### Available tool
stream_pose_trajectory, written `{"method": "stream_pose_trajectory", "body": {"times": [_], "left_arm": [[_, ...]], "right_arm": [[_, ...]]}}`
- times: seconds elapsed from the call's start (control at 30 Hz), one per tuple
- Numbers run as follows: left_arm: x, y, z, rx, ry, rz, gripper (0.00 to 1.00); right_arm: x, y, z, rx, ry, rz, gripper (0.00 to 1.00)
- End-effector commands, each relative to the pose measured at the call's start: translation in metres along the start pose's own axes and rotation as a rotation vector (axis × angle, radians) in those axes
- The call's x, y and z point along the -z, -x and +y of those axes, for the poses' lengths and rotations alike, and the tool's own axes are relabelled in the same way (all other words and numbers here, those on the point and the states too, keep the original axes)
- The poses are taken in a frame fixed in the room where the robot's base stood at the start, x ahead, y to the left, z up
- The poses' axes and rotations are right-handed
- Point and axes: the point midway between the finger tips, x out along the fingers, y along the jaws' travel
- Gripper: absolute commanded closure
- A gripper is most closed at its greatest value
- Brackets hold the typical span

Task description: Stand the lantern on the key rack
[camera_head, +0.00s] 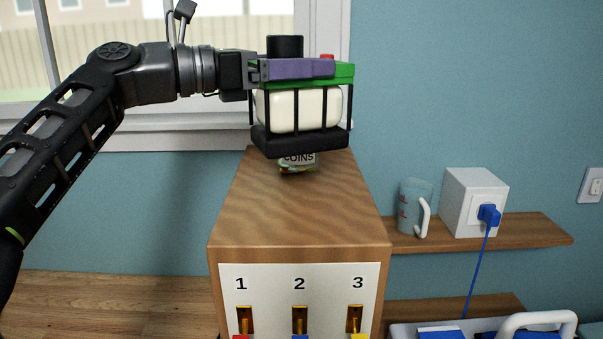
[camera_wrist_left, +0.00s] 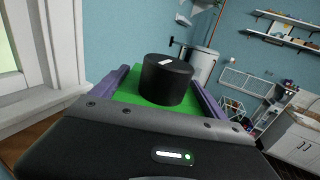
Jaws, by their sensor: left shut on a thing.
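The lantern (camera_head: 298,110) has a cream body, black bars, a black base, a green top and a black knob. My left gripper (camera_head: 320,68) has purple fingers and is shut on the lantern's green top, holding it upright. In the left wrist view the black knob of the lantern (camera_wrist_left: 166,80) stands between the fingers. The key rack (camera_head: 300,210) is a wooden box with a front plate numbered 1, 2 and 3. The lantern shows over the far end of its top and appears raised above it. My right gripper is not in view.
A coins container (camera_head: 299,163) sits on the far part of the rack's top, partly hidden by the lantern. The nearer top is clear. A mug (camera_head: 412,207) and a white box with a blue plug (camera_head: 472,200) stand on a shelf (camera_head: 535,229) at right. A window (camera_head: 215,45) is behind.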

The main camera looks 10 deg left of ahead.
Motion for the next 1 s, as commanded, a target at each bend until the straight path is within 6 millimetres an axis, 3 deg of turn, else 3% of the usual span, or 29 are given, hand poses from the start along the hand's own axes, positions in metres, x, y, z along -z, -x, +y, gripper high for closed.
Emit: {"method": "stream_pose_trajectory", "body": {"times": [0.27, 0.7, 1.0], "left_arm": [[0.000, 0.000, -0.001, 0.000, -0.001, -0.003, 0.89], [0.060, 0.000, 0.000, -0.001, 0.000, -0.002, 0.89], [0.061, 0.000, -0.001, 0.001, -0.002, -0.003, 0.89]], "right_arm": [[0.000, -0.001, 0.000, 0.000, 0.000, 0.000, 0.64], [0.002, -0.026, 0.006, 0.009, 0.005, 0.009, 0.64], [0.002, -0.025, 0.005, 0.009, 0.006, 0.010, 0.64]]}}
